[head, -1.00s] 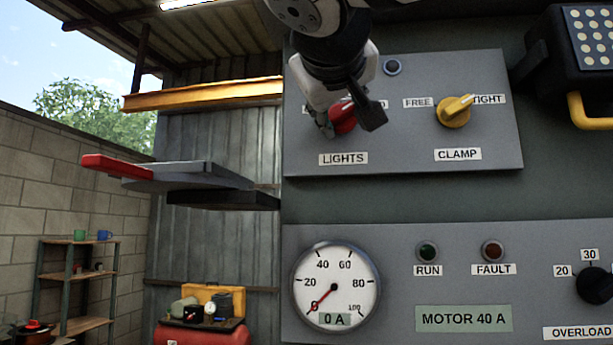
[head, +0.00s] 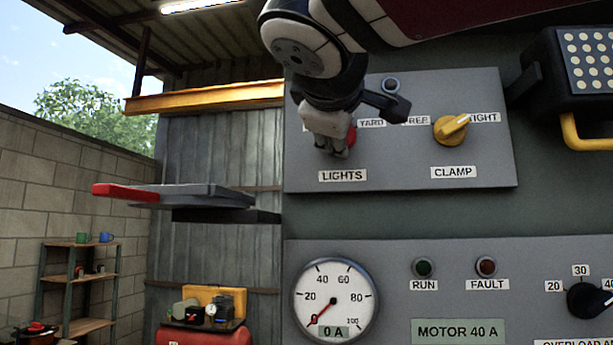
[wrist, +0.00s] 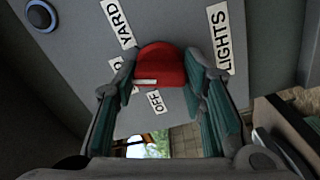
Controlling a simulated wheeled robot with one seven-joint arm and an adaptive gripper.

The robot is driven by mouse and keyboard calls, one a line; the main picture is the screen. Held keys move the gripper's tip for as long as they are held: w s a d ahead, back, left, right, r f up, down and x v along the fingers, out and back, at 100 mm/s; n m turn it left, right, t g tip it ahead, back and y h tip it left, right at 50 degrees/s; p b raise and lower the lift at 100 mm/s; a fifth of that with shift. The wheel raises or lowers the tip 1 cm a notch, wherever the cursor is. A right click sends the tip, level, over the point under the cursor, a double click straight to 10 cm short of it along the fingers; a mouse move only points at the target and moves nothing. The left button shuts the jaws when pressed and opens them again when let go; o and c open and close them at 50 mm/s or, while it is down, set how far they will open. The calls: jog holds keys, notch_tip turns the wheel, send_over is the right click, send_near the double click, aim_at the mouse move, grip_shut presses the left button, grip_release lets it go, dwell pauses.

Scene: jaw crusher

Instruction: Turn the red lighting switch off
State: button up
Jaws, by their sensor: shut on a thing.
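The red lighting switch (head: 352,134) is on the grey upper panel, above the LIGHTS label (head: 342,176). In the head view my gripper covers most of it. In the wrist view the red knob (wrist: 160,62) sits between the two fingertips of my gripper (wrist: 160,85), which is shut on it. A white mark (wrist: 145,82) shows on the knob. Which label the mark points to is hard to tell. My gripper also shows in the head view (head: 340,148).
The yellow CLAMP knob (head: 450,130) is right of the switch on the same panel. A blue round button (head: 391,85) is just above my gripper. A gauge (head: 335,298) is below. A lamp with a yellow handle (head: 580,130) is at the right.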

jog(key=shift+f+n+p, duration=0.1)
jog(key=shift+n+p, duration=3.85)
jog(key=shift+n, duration=3.95)
jog(key=shift+f, duration=0.1)
jog(key=o, duration=1.2)
jog(key=shift+c, duration=0.2)
